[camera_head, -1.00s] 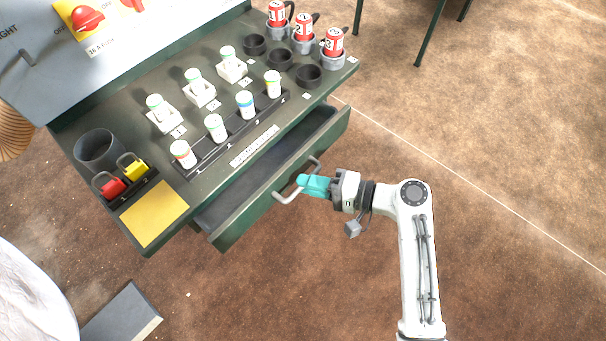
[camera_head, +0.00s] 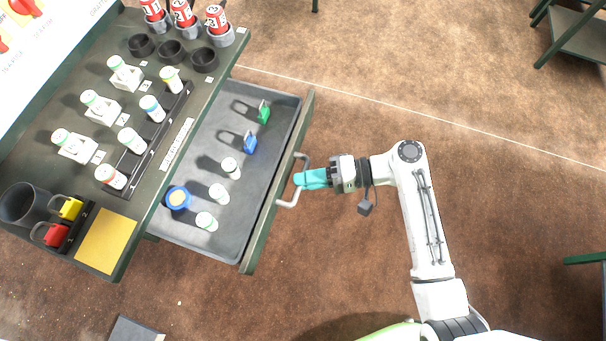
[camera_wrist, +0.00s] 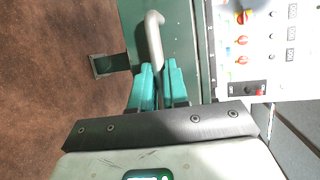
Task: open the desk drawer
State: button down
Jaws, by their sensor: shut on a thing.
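The desk drawer (camera_head: 262,213) stands well out from the dark green desk (camera_head: 152,205), and its grey inside shows in the head view. A grey bar handle (camera_head: 303,164) is on its front. My gripper (camera_head: 299,180) has teal fingers shut on the handle. In the wrist view my gripper (camera_wrist: 158,70) has its two fingers around the grey handle (camera_wrist: 153,35) on the green drawer front (camera_wrist: 175,30). Inside the drawer are a green padlock (camera_head: 264,112), a blue padlock (camera_head: 249,142), several white bottles (camera_head: 219,194) and a blue round item (camera_head: 178,198).
The desk top holds several bottles in a black rack (camera_head: 158,140), red cans (camera_head: 217,18) in grey holders, red and yellow padlocks (camera_head: 68,208) and a dark cup (camera_head: 22,203). A dark flat block (camera_head: 136,330) lies on the floor.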

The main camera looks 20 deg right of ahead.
jog(key=c, duration=1.1)
grip_release()
jog(key=shift+c, duration=0.2)
jog(key=shift+d, duration=0.2)
jog(key=b+v, duration=0.1)
jog(key=v, duration=0.9)
jog(key=shift+d, duration=0.25)
jog(key=shift+s, duration=0.1)
